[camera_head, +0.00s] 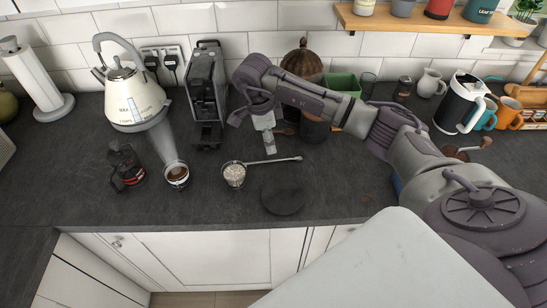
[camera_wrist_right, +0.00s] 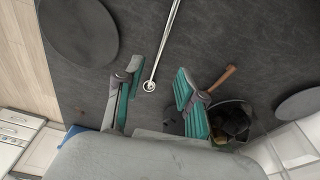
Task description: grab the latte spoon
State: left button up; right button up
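The long thin silver latte spoon (camera_head: 275,161) reaches right from a small glass cup with pale contents (camera_head: 234,175). Its far end inside or against the cup is not clear. My right gripper (camera_head: 268,138) points down just behind the spoon's shaft in the head view. In the right wrist view my right gripper (camera_wrist_right: 160,72) has its fingers spread apart, with nothing clamped. The spoon (camera_wrist_right: 164,43) shows between the two fingers there, with its round end near them. Whether a finger touches it is not clear. My left gripper is in neither view.
A dark round disc (camera_head: 282,198) lies right of the cup. A glass with brown contents (camera_head: 177,176) and a small dark pot (camera_head: 126,167) stand to the left. A kettle (camera_head: 133,96) and toaster (camera_head: 207,90) stand behind. The front worktop is mostly clear.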

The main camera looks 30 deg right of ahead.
aim_at(272, 160)
jog(key=shift+f, duration=0.8)
jog(key=shift+f+p, duration=0.25)
jog(key=shift+p, duration=0.15)
jog(key=f, duration=0.1)
jog(key=f+p, duration=0.1)
jog(key=f, duration=0.1)
jog(key=f+p, duration=0.1)
jog(key=shift+s+d+f, duration=0.15)
jog(key=shift+d+f, duration=0.05)
jog(key=shift+d, duration=0.05)
jog(key=shift+f, duration=0.2)
grip_shut()
